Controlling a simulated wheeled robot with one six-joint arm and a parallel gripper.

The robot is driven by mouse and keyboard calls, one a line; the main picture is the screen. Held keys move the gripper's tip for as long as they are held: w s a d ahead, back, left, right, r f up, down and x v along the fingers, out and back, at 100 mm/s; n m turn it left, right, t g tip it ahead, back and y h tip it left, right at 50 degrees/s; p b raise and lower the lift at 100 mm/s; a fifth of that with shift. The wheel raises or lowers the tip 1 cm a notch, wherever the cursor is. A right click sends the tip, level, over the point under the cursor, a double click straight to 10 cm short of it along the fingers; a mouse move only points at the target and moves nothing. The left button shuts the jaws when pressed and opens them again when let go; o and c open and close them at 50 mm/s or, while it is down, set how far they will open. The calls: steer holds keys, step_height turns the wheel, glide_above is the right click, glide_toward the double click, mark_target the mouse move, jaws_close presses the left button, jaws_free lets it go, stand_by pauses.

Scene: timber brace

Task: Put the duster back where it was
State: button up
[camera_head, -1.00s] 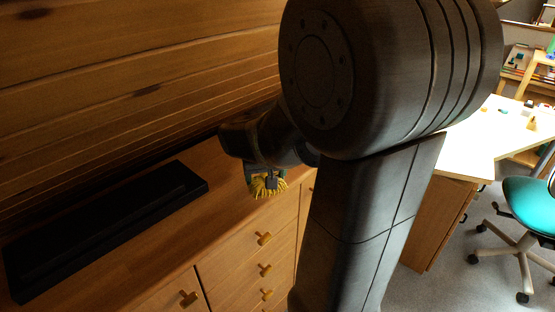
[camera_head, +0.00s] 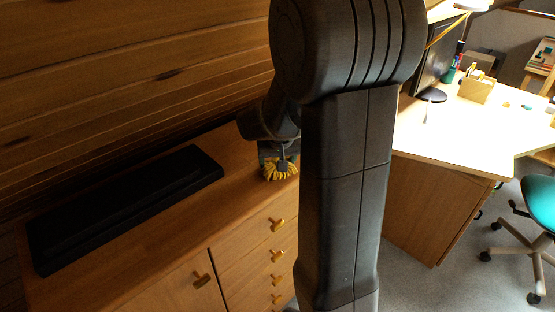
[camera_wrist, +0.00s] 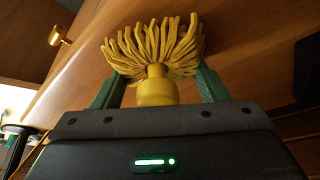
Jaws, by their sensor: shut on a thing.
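The duster (camera_head: 279,172) has a yellow stranded head and hangs from my gripper (camera_head: 277,152) at the right part of the wooden cabinet's top. In the wrist view, the duster (camera_wrist: 155,50) has its yellow collar (camera_wrist: 157,88) between the two green fingers of my gripper (camera_wrist: 156,90). My gripper is shut on it. The strands point away from the gripper toward the wood surface. I cannot tell whether they touch it. My arm hides part of the cabinet top to the right.
A long black object (camera_head: 125,205) lies on the cabinet top (camera_head: 215,205) to the left, against the plank wall (camera_head: 120,90). Drawers with wooden knobs (camera_head: 277,225) face front. A bright desk (camera_head: 470,130) with small items and a teal chair (camera_head: 540,205) stand right.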

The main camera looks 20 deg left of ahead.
steer(key=shift+f, duration=0.2)
steer(key=o, duration=0.9)
steer(key=shift+o, duration=0.2)
steer(key=shift+r, duration=0.1)
steer(key=shift+r, duration=0.4)
steer(key=p+v, duration=0.1)
steer(key=v, duration=1)
steer(key=shift+r, duration=0.25)
steer(key=shift+s+d, duration=0.1)
